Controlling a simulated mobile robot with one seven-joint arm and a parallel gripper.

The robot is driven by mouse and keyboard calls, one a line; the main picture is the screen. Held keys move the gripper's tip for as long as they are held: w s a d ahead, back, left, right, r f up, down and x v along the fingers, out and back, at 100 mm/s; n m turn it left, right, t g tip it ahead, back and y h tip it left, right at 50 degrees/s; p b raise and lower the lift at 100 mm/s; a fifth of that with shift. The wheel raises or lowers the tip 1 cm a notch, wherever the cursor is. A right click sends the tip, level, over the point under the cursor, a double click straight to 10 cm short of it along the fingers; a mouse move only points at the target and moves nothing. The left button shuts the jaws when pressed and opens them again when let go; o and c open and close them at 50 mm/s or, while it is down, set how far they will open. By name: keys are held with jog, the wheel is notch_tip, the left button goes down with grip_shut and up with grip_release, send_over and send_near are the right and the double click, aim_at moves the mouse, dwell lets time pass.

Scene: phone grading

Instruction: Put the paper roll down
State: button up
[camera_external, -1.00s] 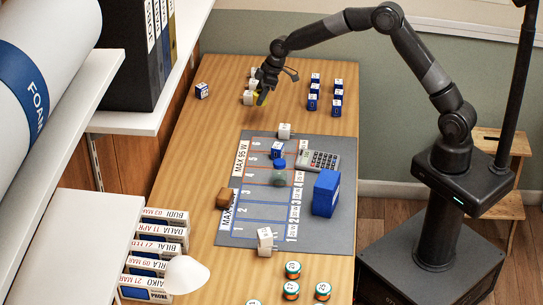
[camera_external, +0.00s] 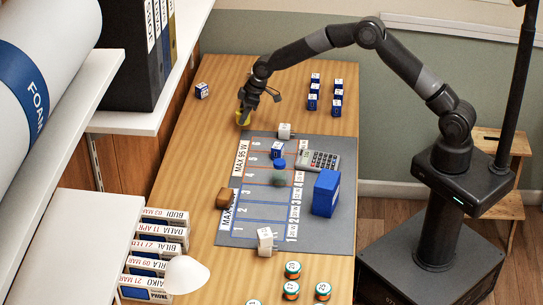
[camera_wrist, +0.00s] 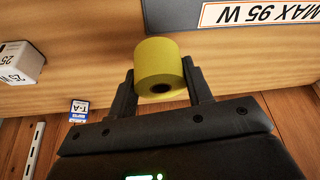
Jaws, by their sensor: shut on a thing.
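The yellow paper roll (camera_wrist: 158,57) is between the two fingers of my gripper (camera_wrist: 160,84), with its dark core hole facing the wrist camera. The fingers are shut on its sides.
Blue cubes (camera_external: 313,102) stand at the back right. A white block (camera_wrist: 21,62) is left of the roll.

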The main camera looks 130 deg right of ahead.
jog(key=shift+f, duration=2)
jog(key=shift+f, duration=0.15)
jog(key=o, duration=1)
